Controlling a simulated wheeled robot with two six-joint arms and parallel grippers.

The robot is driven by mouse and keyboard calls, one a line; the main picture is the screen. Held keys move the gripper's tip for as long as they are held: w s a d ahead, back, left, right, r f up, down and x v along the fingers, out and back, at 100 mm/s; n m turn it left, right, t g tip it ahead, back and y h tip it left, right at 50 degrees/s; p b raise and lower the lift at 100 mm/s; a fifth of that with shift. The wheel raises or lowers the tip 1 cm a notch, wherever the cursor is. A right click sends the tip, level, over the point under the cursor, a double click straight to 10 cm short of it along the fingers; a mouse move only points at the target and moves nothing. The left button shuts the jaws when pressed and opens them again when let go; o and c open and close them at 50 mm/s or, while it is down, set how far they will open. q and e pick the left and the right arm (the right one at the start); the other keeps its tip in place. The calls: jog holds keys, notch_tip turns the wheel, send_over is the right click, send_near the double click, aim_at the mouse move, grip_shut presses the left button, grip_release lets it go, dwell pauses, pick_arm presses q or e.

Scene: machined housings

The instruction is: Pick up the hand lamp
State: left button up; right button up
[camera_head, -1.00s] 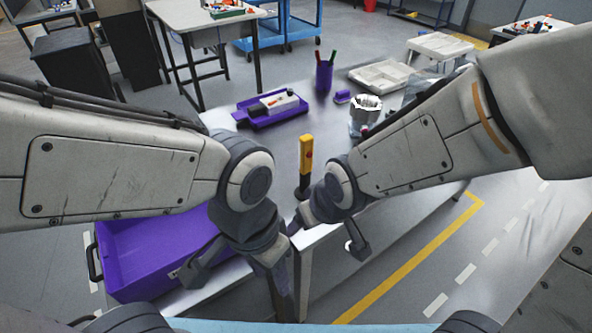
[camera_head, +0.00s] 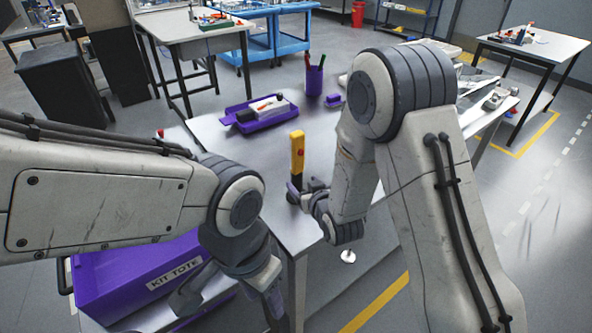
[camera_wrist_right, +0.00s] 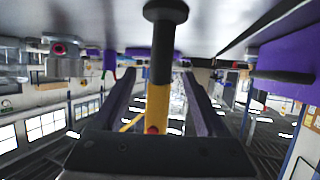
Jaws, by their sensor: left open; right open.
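The hand lamp (camera_head: 297,150), yellow above with a red button and a black lower part, stands upright near the table's front edge. In the right wrist view, which is upside down, the hand lamp (camera_wrist_right: 161,60) appears between the two fingers. My right gripper (camera_head: 298,190) is open at the lamp's black lower part. The wrist view shows its fingers (camera_wrist_right: 158,78) apart on either side of the lamp; I cannot tell whether either touches it. My left gripper (camera_head: 230,298) is open and empty, low beside the table's front, partly hidden by its own wrist.
A purple kit tote (camera_head: 150,275) sits below left, by my left arm. On the table are a purple tray (camera_head: 255,116) with a boxed item, a purple pen cup (camera_head: 314,80) and a small purple block (camera_head: 333,101). The table (camera_head: 245,150) is clear left of the lamp.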

aim_at(299, 179)
jog(key=p+x, duration=0.1)
jog(key=x, duration=0.3)
jog(key=shift+w+a+p, duration=0.25)
jog(key=shift+w+p, duration=0.1)
jog(key=shift+w, duration=0.05)
jog(key=shift+w+a+f, duration=0.1)
jog(key=shift+w+f, duration=0.15)
jog(key=shift+w, duration=0.15)
grip_shut()
